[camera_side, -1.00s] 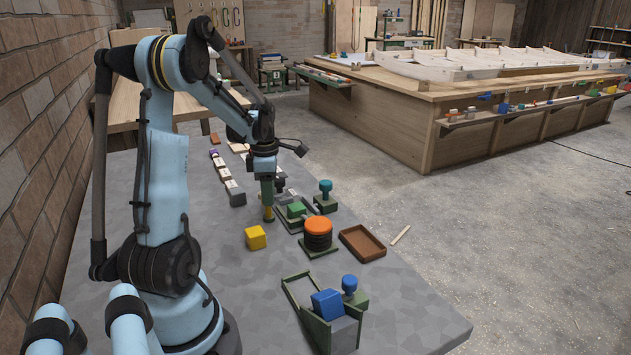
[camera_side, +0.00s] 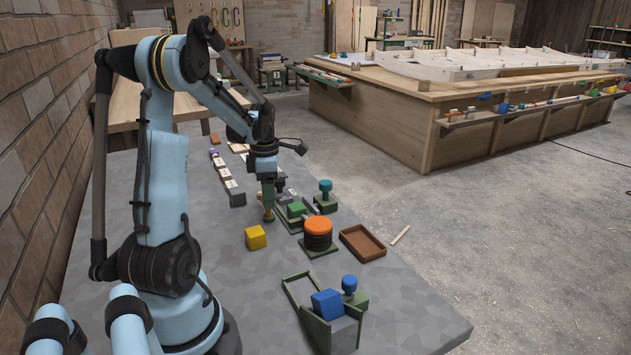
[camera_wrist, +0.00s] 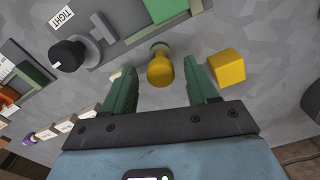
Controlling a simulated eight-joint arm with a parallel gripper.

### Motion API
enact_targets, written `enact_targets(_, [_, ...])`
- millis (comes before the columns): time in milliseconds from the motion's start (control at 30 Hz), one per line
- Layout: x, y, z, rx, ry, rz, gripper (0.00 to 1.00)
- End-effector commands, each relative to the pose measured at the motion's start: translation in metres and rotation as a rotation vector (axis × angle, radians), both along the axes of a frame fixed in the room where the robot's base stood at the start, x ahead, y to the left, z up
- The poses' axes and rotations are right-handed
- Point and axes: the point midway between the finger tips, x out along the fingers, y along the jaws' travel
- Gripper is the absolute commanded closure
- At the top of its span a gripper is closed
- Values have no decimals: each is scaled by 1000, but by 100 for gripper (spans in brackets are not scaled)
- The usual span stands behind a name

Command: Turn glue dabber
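A yellow knob-shaped piece with a round, wider end, which looks like the glue dabber (camera_wrist: 160,70), shows between my fingers in the wrist view. In the side view its yellow end (camera_side: 268,216) shows just under my gripper (camera_side: 268,200). My gripper (camera_wrist: 160,78) is open, with one green finger on each side of the dabber. Gaps show between the dabber and both fingers. I cannot tell from these views how far down the fingers reach along it.
A yellow block (camera_side: 255,237) sits close beside my gripper. A green block (camera_side: 297,209), an orange-topped black round piece (camera_side: 318,232), a teal knob (camera_side: 325,188) and a brown tray (camera_side: 362,243) stand to the right. A black knob (camera_wrist: 68,55) lies near a "TIGHT" label.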

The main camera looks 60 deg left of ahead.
Motion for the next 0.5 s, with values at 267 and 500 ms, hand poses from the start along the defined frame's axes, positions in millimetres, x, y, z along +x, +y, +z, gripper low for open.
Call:
enact_targets(267, [0, 0, 2, 0, 0, -2, 42])
enact_targets(500, [0, 0, 28, 0, 0, -2, 42])
